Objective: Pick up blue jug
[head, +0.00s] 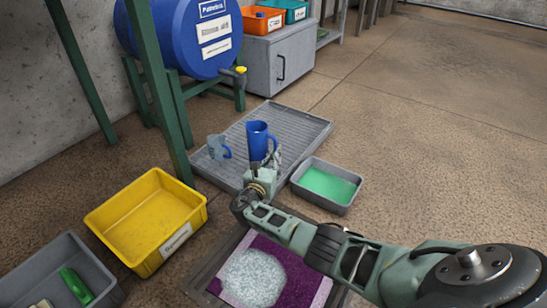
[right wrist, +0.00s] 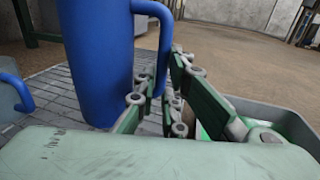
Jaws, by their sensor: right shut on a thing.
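The blue jug (head: 259,142) is upright over the grey slatted tray (head: 305,124). In the right wrist view the jug (right wrist: 95,65) fills the left of the picture, with its handle (right wrist: 164,45) on the right side. My right gripper (head: 268,166) is at the near right side of the jug. In the right wrist view its fingers (right wrist: 168,85) are closed around the lower part of the handle. My left gripper is not in view.
A grey jug with a blue handle (head: 217,148) stands just left. A grey tub of green liquid (head: 328,184) is at the right, a yellow bin (head: 150,222) at the left. A blue barrel (head: 185,35) and green posts stand behind. Open floor lies right.

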